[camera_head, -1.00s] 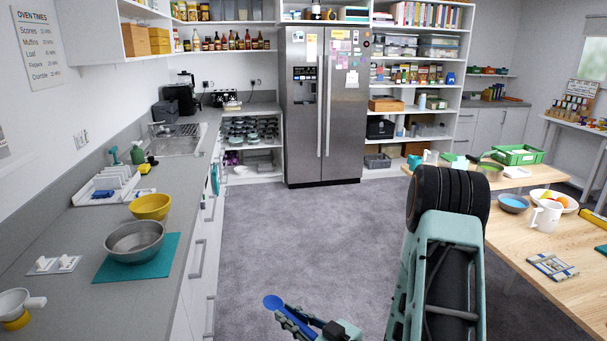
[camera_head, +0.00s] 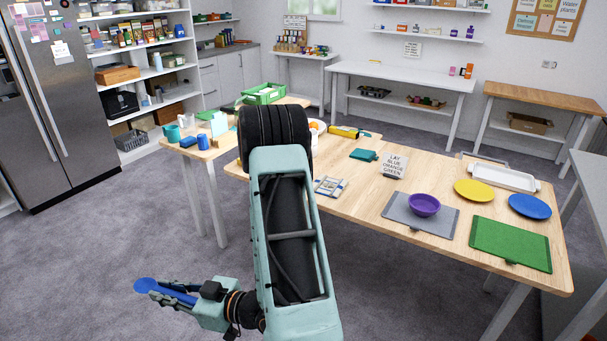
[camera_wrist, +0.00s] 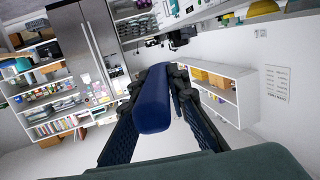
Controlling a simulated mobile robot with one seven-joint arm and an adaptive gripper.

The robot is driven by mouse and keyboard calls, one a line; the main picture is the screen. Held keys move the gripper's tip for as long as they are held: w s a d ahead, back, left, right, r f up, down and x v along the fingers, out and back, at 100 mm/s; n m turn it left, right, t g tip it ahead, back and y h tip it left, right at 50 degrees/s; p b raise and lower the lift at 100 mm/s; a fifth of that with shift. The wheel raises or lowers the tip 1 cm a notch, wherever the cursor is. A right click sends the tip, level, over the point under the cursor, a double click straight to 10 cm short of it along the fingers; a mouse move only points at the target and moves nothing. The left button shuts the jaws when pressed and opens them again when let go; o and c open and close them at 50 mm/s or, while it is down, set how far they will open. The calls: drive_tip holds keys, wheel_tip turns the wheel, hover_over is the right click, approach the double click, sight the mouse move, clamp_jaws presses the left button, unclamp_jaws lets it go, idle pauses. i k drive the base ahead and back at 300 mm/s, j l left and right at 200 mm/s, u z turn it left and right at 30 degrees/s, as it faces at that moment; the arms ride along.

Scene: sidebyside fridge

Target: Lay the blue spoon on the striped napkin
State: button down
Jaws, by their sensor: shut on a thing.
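My gripper (camera_head: 172,293) is shut on the blue spoon (camera_head: 146,285) and holds it over the floor, left of the wooden table. The round end of the spoon sticks out past the fingertips. In the wrist view the blue handle (camera_wrist: 152,108) lies between the two dark fingers. A small blue-and-white striped cloth (camera_head: 330,187), which looks like the striped napkin, lies on the wooden table to the right of my arm. It is small in view, and I cannot tell what else lies on it.
The wooden table (camera_head: 345,212) also bears a grey mat (camera_head: 400,215) with a purple bowl (camera_head: 425,204), a green mat (camera_head: 510,245), a yellow plate (camera_head: 474,190), a blue plate (camera_head: 530,206) and a lettered sign (camera_head: 393,163). My arm hides part of the table's left end.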

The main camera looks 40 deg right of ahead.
sight(328, 184)
drive_tip(key=i+l+z, duration=0.15)
drive_tip(key=i+z, duration=0.2)
drive_tip(key=i, duration=0.2)
drive_tip(key=i+z, duration=0.35)
drive_tip(key=i, duration=0.2)
drive_tip(key=i+j+z, duration=0.2)
drive_tip(key=i+z, duration=0.15)
drive_tip(key=i, duration=0.2)
drive_tip(key=i+j+z, duration=0.15)
drive_tip(key=i+z, duration=0.15)
drive_tip(key=z, duration=0.2)
drive_tip(key=i+j+z, duration=0.3)
drive_tip(key=z, duration=0.15)
drive_tip(key=i+j+z, duration=0.2)
drive_tip(key=j+z, duration=0.15)
drive_tip(key=z, duration=0.15)
drive_tip(key=i+j+z, duration=0.1)
drive_tip(key=j+z, duration=0.15)
drive_tip(key=i+j+z, duration=0.1)
drive_tip(key=j+z, duration=0.15)
drive_tip(key=j, duration=0.2)
drive_tip(key=j+z, duration=0.2)
drive_tip(key=j, duration=0.15)
drive_tip(key=i+j, duration=0.05)
